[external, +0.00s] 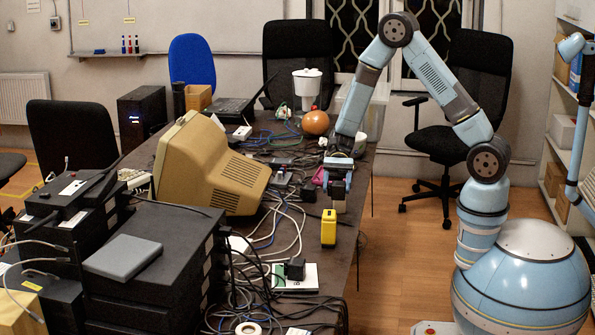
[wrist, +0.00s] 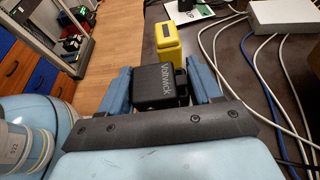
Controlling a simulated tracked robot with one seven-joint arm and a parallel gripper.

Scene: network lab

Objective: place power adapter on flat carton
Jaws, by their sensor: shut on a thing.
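The power adapter, a black block marked "Voltwick" (wrist: 153,88), sits between the two blue fingers of my gripper (wrist: 160,78) in the wrist view. My gripper is shut on it. In the external view my gripper (external: 337,192) hangs over the right edge of the table, fingers down, and the adapter is hard to make out there. A flat white and green piece (external: 308,281), which looks like the flat carton, lies on the table nearer the camera. It shows partly at the top of the wrist view (wrist: 204,14). A black block (external: 294,268) is at its far edge.
A yellow upright object (external: 328,229) stands at the table edge between my gripper and the carton, close beyond the adapter in the wrist view (wrist: 167,45). White cables (external: 283,225) run left of it. A beige monitor (external: 205,165) and black equipment stacks (external: 150,255) crowd the left.

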